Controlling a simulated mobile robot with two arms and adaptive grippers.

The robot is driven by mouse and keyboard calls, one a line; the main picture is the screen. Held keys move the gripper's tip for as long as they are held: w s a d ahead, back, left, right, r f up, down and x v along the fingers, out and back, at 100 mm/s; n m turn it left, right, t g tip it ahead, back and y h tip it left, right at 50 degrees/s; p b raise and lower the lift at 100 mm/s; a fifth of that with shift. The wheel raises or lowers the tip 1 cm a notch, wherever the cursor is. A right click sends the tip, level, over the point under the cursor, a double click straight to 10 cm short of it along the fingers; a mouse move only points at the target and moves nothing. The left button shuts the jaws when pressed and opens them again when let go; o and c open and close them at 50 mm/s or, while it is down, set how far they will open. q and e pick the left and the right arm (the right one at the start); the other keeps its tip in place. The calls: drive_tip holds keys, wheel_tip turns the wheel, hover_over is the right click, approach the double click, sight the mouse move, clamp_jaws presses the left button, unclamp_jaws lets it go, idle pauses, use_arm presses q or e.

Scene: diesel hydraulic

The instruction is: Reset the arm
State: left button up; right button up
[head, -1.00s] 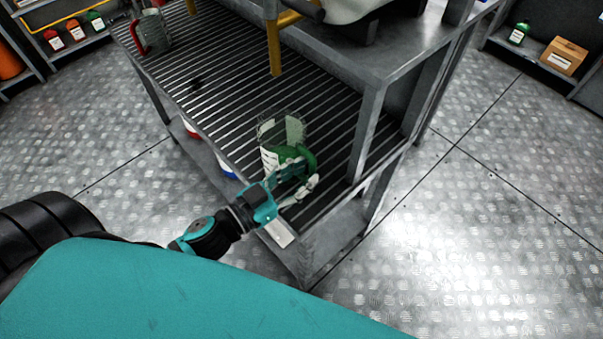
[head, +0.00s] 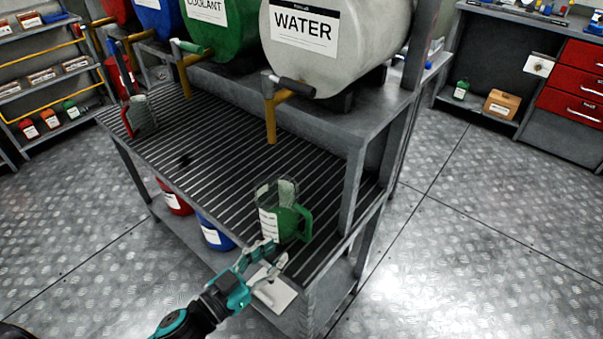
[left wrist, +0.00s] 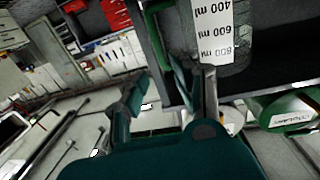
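My left gripper (head: 275,253) is open and empty at the front edge of the slatted shelf, just short of a clear measuring jug (head: 272,196). The jug has a green handle (head: 303,224) and stands upright on the slats. In the left wrist view the open fingers (left wrist: 160,92) show apart with nothing between them. The jug's printed scale (left wrist: 213,30) shows above and beyond them there. My right gripper is in neither view.
A WATER tank (head: 340,45) and its yellow tap (head: 271,118) are above the slatted shelf (head: 225,150). A red-handled jug (head: 142,116) stands at the far left. Red and blue containers sit below. The metal floor (head: 480,240) at right is clear.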

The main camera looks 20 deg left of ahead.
use_arm(q)
drive_tip(key=s+a+f+n+g+y, duration=0.2)
drive_tip(key=a+f+n+g+y, duration=0.25)
drive_tip(key=a+y, duration=0.35)
drive_tip(key=s+d+f+m+g, duration=0.1)
drive_tip(key=s+d+f+g, duration=0.1)
drive_tip(key=s+g, duration=0.3)
drive_tip(key=s+d+f+g, duration=0.2)
drive_tip(key=s+g, duration=0.1)
drive_tip(key=s, duration=0.5)
wheel_tip(320, 180, down, 24)
drive_tip(key=g, duration=0.1)
drive_tip(key=s+a+f+g+p, duration=0.1)
drive_tip(key=s+a+f, duration=0.1)
drive_tip(key=s+f, duration=1.5)
drive_tip(key=shift+s+a+p, duration=0.3)
drive_tip(key=shift+s+p, duration=0.1)
drive_tip(key=shift+s, duration=0.1)
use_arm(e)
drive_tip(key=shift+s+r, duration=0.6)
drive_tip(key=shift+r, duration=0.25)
